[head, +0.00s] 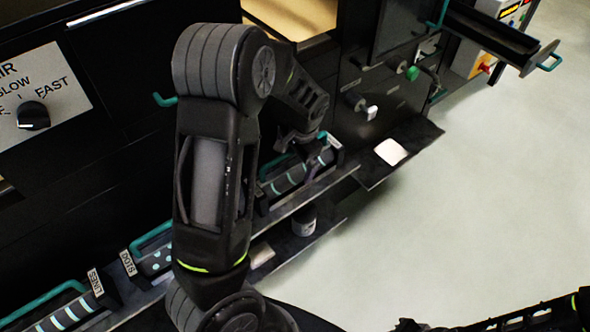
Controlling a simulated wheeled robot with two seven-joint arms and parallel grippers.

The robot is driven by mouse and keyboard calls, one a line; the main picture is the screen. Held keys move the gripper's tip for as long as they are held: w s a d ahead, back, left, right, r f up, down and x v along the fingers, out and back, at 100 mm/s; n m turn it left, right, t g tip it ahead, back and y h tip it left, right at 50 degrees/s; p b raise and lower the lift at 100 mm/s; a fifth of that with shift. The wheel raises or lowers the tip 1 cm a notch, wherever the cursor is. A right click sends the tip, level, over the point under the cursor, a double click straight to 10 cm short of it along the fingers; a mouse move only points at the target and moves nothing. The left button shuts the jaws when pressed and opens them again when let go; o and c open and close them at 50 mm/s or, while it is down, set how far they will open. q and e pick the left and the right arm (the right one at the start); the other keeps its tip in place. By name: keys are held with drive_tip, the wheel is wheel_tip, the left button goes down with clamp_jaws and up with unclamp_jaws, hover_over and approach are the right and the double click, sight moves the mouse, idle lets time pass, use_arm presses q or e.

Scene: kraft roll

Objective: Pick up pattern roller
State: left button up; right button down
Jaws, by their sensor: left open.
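A pattern roller (284,183) with pale teal bands lies in a dark cradle on the ledge at the machine's front, centre of the head view. My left gripper (302,158) is open just above this roller, around its right part. My arm hides some of the roller's left side, and I cannot tell whether the fingers touch it. A dotted roller (157,262) lies in the cradle labelled DOTS, partly behind my arm. A striped roller (68,316) lies in the cradle labelled LINES at bottom left. My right gripper (408,325) is at the bottom edge, partly cut off.
A white pad (391,151) lies on the shelf's right end. A small pot (303,222) stands on a lower shelf. Teal handles, knobs and a speed dial (33,115) stick out from the dark machine. The pale floor (480,200) to the right is clear.

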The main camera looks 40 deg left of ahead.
use_arm(q)
drive_tip(key=shift+c, duration=0.2)
idle(0.3)
drive_tip(key=c, duration=1.8)
drive_tip(key=shift+r, duration=0.1)
drive_tip(key=shift+c, duration=0.6)
drive_tip(key=shift+w, duration=0.1)
wheel_tip(320, 180, up, 10)
drive_tip(key=shift+r, duration=0.1)
